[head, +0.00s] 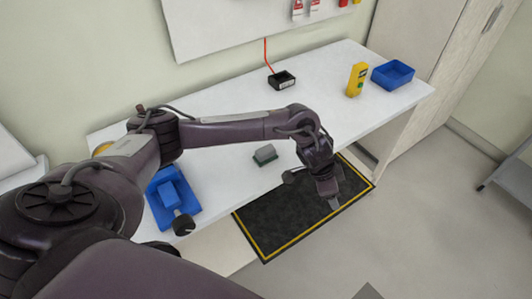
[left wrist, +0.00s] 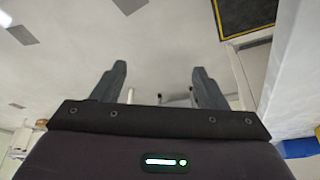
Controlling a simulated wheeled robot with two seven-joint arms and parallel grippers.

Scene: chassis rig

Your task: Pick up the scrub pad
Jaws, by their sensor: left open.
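The scrub pad, a small block with a grey top and green lower part (head: 265,154), lies on the white table near its front edge in the head view. My left gripper (head: 333,198) is to the right of the pad, past the table's front edge and above the dark floor mat. In the left wrist view its two fingers (left wrist: 159,82) are spread apart with nothing between them. The pad does not show in the left wrist view. My right gripper is in neither view.
A yellow-edged black mat (head: 275,226) lies on the floor.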

